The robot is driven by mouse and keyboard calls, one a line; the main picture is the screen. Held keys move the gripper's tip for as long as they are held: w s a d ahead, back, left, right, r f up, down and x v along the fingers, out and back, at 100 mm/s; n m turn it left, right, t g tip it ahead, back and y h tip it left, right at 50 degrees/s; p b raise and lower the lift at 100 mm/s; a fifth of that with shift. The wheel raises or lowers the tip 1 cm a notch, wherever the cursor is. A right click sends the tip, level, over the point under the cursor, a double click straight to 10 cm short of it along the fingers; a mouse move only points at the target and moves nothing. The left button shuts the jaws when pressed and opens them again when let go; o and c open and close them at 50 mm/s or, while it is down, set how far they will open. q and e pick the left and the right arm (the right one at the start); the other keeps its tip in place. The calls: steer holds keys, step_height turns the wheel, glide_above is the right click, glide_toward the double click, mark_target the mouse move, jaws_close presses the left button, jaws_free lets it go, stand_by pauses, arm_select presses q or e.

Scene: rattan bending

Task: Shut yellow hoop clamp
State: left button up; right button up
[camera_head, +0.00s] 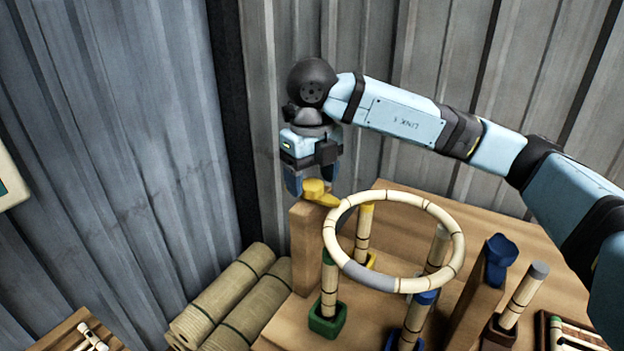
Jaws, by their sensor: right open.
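The yellow hoop clamp (320,194) sits on top of a wooden post (304,245), just left of the middle. A pale rattan hoop (452,222) with dark bands and a grey sleeve lies level. Its left edge comes up close to the yellow clamp; I cannot tell whether the clamp touches it. My right gripper (311,184) points down directly over the yellow clamp. It is open, with its fingertips at either side of the clamp's upper part; contact is unclear. My left gripper is out of view.
A blue clamp (498,252) tops a second post (474,312) at the right. Several upright rattan pegs in coloured sockets stand under and around the hoop on the wooden table (540,250). Rolled mats (225,300) lie to the left. Corrugated walls stand close behind.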

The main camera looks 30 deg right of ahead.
mark_target(312, 184)
step_height(312, 184, up, 13)
steer(key=shift+p, duration=0.35)
steer(key=shift+s+f, duration=0.1)
stand_by(0.4)
